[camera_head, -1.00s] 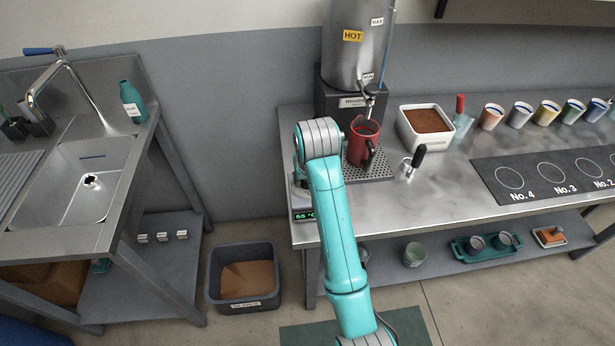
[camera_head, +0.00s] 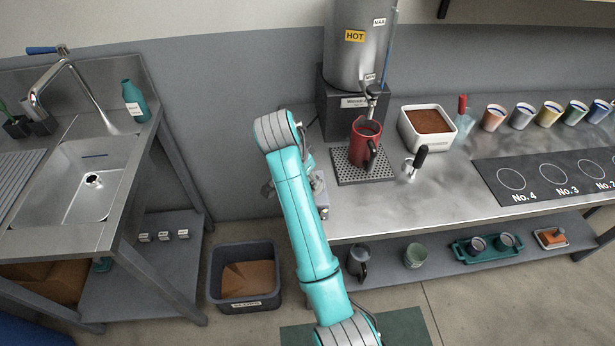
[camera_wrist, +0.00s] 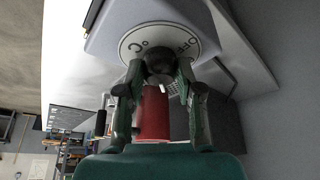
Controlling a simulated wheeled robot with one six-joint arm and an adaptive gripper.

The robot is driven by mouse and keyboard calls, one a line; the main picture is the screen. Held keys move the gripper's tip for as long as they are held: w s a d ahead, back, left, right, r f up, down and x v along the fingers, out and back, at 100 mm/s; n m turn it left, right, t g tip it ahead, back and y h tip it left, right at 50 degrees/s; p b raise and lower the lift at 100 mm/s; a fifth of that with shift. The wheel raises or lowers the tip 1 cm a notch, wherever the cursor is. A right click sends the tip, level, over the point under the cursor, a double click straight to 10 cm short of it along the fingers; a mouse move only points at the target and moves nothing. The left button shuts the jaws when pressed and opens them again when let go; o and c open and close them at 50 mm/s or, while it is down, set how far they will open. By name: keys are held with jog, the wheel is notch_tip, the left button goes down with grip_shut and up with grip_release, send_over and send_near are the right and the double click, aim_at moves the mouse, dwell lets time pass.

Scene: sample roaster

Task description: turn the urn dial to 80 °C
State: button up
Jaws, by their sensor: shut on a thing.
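The urn dial shows in the wrist view as a dark knob (camera_wrist: 159,62) on a white round face (camera_wrist: 207,45). "OFF" and "°C" can be read on the face. The set temperature cannot be read. My gripper (camera_wrist: 160,78) has its two fingers closed on either side of the knob. The urn (camera_head: 353,60) is a steel cylinder on a dark base, with HOT and MAX labels, at the back of the bench. In the head view my arm hides the dial, and I see no temperature display.
A red pitcher (camera_head: 360,150) stands on the drip grate (camera_head: 375,179) under the urn tap. A white box of brown grounds (camera_head: 425,126) and several cups are to the right. A bin (camera_head: 245,288) stands on the floor between sink and bench.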

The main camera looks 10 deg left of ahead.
jog(key=shift+f+m+g+h, duration=0.1)
jog(key=shift+m+g+h, duration=0.25)
jog(key=shift+m, duration=0.65)
jog(key=o, duration=1.2)
jog(key=shift+c, duration=0.2)
